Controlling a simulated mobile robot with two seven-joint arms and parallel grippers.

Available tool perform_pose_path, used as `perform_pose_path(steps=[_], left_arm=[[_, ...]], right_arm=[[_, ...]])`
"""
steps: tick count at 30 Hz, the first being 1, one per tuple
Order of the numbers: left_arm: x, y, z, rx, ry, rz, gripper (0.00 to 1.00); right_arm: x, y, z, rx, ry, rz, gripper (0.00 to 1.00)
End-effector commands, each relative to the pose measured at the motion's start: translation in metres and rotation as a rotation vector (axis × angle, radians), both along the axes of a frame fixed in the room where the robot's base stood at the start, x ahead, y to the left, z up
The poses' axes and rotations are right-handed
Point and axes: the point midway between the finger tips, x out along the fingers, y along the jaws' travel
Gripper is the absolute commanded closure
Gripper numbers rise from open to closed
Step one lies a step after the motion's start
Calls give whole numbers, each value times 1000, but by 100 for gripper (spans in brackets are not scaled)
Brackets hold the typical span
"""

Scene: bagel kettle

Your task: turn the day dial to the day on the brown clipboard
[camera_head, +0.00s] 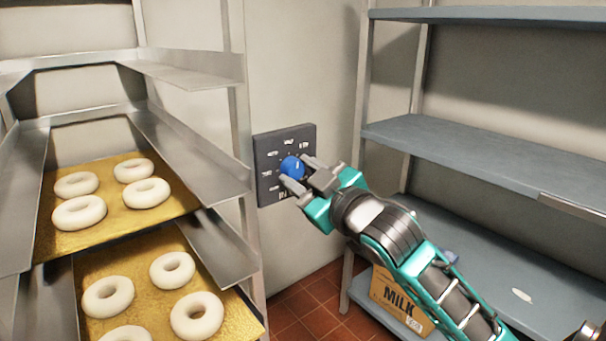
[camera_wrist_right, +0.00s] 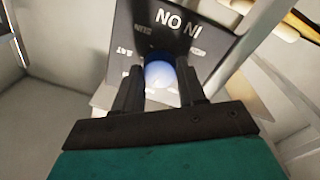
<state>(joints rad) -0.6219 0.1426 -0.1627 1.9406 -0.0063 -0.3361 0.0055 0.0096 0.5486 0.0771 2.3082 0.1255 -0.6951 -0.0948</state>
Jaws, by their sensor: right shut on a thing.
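The day dial is a blue knob (camera_head: 291,167) on a dark square panel (camera_head: 268,190) fixed to the back wall, with white day labels around it. My right gripper (camera_head: 303,172) is shut on the blue knob, one finger on each side. In the right wrist view the knob (camera_wrist_right: 160,78) sits between the two dark fingers (camera_wrist_right: 160,85). The panel appears upside down there, and its labels are partly hidden or blurred. The knob's pointer cannot be made out. The brown clipboard is not seen in either view.
A metal rack (camera_head: 190,150) with gold trays (camera_head: 110,230) of several pale bagels stands on the left. My right arm crosses in front of these shelves.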

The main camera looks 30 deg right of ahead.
Motion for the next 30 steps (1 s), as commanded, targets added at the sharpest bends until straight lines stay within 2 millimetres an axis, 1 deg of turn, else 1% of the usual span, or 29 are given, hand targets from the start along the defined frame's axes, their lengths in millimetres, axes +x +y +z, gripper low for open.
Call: perform_pose_path(steps=[9, 18, 24, 30], left_arm=[[0, 0, 0, 0, 0, 0, 57], [0, 0, 0, 0, 1, 0, 57], [-1, 0, 0, 0, 2, 0, 57], [-2, 0, -1, 1, 5, -1, 57]], right_arm=[[0, 0, 2, 302, 18, -1, 90], [0, 1, 2, 547, 38, 0, 90], [0, 1, 3, 658, 48, 0, 90], [0, 1, 3, 722, 52, 0, 90]])
